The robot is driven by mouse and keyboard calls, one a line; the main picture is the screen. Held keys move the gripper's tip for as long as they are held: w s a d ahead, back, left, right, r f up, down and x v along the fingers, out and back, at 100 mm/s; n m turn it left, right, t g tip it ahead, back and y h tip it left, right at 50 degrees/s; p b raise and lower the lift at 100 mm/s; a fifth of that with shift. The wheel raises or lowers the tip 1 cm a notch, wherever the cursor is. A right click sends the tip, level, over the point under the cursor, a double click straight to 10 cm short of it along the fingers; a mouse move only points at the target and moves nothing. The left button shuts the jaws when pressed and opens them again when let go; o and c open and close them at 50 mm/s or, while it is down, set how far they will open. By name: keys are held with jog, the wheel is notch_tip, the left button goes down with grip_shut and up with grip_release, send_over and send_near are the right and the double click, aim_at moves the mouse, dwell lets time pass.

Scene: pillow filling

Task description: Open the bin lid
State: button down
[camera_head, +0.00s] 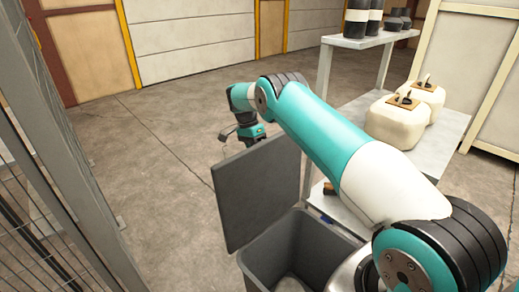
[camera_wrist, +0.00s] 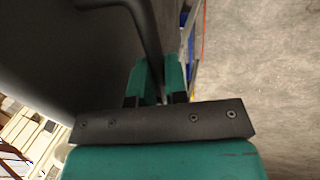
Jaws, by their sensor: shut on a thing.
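The grey bin (camera_head: 272,262) stands in the lower middle of the head view. Its lid (camera_head: 258,193) is raised nearly upright, so the bin's mouth is open. My gripper (camera_head: 250,136) is at the lid's top edge, on the far side, and its fingertips are hidden there. In the wrist view the lid (camera_wrist: 40,55) is a dark surface at the left, with a dark bar handle (camera_wrist: 148,30) along it. My teal gripper fingers (camera_wrist: 156,80) are closed around this handle.
A mesh fence (camera_head: 50,170) runs along the left. The concrete floor (camera_head: 165,125) behind the lid is clear.

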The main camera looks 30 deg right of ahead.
jog(key=shift+a+f, duration=0.1)
jog(key=shift+a, duration=0.4)
jog(key=c, duration=1.1)
grip_release()
jog(key=shift+a, duration=0.15)
jog(key=shift+d, duration=0.3)
jog(key=shift+r, duration=0.65)
notch_tip(320, 180, up, 19)
jog(key=p, duration=1.6)
jog(key=shift+p, duration=0.35)
jog(key=shift+f, duration=0.1)
